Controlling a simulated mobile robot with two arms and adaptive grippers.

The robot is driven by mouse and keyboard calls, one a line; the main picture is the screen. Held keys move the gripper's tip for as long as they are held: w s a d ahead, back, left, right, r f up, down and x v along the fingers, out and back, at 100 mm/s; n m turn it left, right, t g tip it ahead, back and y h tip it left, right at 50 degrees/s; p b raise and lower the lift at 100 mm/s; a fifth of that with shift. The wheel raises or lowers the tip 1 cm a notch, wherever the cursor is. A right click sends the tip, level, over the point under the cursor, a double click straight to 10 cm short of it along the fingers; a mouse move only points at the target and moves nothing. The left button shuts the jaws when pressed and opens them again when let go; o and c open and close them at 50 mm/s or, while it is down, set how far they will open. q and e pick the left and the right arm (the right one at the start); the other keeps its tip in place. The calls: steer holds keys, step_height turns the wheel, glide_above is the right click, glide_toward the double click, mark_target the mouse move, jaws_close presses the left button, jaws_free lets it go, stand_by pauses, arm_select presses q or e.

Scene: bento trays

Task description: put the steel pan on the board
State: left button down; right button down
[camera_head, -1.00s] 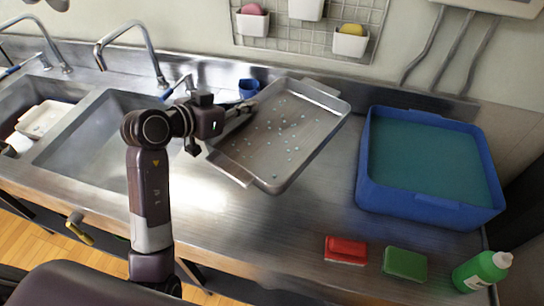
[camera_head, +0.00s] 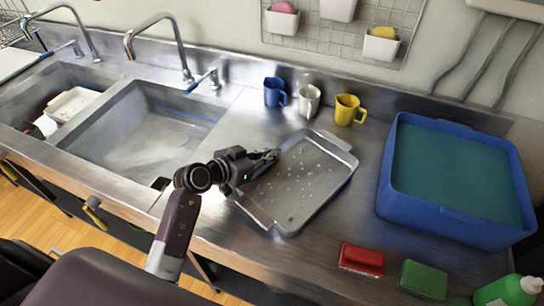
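The steel pan (camera_head: 303,190) is a shallow rectangular tray with a handle at each end and several small pale blue specks inside. It is low over the counter, right of the sinks. My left gripper (camera_head: 266,162) is at the pan's left long rim and appears shut on it; the fingertips are partly hard to make out. My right gripper is not in view.
Blue (camera_head: 274,92), white (camera_head: 309,100) and yellow (camera_head: 347,109) mugs stand behind the pan. A blue water-filled tub (camera_head: 440,222) is to the right. A red sponge (camera_head: 361,260), a green sponge (camera_head: 424,279) and a green bottle (camera_head: 508,292) are at the front right.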

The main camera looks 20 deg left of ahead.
arm_select(q)
steer(key=shift+f, duration=0.25)
steer(key=c, duration=2.6)
jaws_free()
steer(key=shift+f, duration=0.25)
steer(key=o, duration=0.4)
steer(key=shift+o, duration=0.2)
steer(key=shift+r, duration=0.15)
steer(key=v, duration=1.2)
steer(key=shift+a, duration=0.1)
